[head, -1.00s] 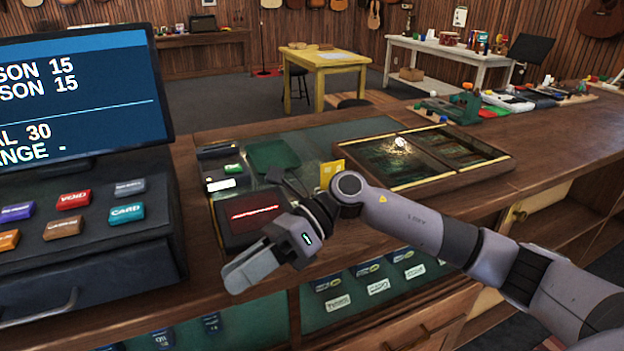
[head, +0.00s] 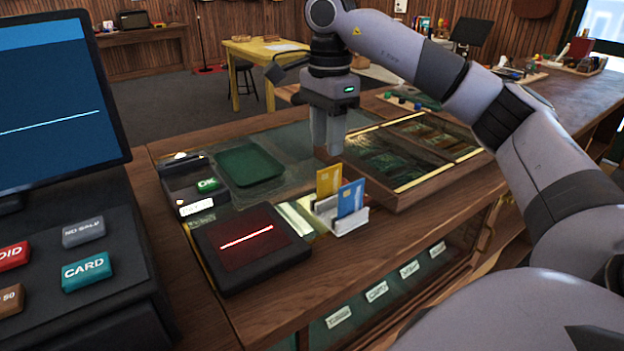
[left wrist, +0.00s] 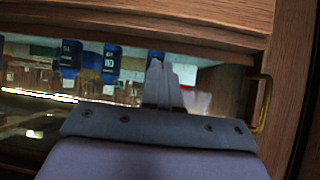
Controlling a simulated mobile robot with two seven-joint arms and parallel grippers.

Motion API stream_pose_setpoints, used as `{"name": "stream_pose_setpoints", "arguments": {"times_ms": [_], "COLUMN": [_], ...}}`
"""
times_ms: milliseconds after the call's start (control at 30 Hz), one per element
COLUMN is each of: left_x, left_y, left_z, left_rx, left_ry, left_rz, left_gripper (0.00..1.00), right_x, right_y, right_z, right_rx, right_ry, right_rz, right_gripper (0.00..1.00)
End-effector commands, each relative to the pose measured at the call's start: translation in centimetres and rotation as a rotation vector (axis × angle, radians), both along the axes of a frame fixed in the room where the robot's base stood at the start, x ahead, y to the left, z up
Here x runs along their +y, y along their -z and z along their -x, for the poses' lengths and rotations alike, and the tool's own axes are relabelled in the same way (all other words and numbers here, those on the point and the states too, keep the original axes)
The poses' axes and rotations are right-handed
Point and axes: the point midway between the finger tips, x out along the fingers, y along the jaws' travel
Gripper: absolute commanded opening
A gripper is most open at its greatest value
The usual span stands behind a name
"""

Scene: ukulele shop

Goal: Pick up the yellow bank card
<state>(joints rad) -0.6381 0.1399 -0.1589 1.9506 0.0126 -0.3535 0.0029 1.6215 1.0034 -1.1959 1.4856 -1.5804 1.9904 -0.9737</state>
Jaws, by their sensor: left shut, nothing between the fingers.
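The yellow bank card (head: 328,180) stands upright in a small white card holder (head: 350,222) on the counter in the head view. A blue card (head: 350,197) stands in front of it and to its right. My right gripper (head: 328,152) points down just above and behind the yellow card, apart from it. Its fingers are close together; I cannot tell whether a gap is between them. My left gripper (left wrist: 164,64) shows in the left wrist view, shut and empty, in front of the glass display below the counter. The head view does not show it.
A black scanner with a red line (head: 247,243) lies left of the holder. Behind it are a card terminal (head: 195,186) and a green tray (head: 250,165). A glass-topped wooden case (head: 420,192) stands to the right. The register (head: 90,270) fills the left.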

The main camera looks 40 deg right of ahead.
Motion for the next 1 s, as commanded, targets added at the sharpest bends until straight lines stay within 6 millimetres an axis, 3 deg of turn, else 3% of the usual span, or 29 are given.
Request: {"name": "stream_pose_setpoints", "arguments": {"times_ms": [500,800,833,933,1000], "left_x": [0.0,0.0,0.0,0.0,0.0], "left_y": [-0.1,-0.1,-0.1,-0.1,-0.1], "left_z": [0.7,0.7,0.7,0.6,0.6], "left_rx": [0.015,0.015,0.015,0.015,0.014], "left_ry": [0.0,0.0,0.0,0.0,0.0], "left_rz": [0.0,0.0,0.0,0.0,0.0], "left_gripper": [0.0,0.0,0.0,0.0,0.0], "right_x": [0.2,0.2,0.2,0.2,0.2], "right_y": [6.3,7.0,7.0,7.0,7.0], "right_z": [0.9,0.8,0.8,0.8,0.8], "right_rx": [0.002,0.0,0.0,0.0,0.0], "right_ry": [0.0,-0.001,-0.001,-0.001,-0.001], "right_rz": [-0.001,-0.002,-0.002,-0.002,-0.002], "right_gripper": [0.34,0.34,0.31,0.0,0.0]}}
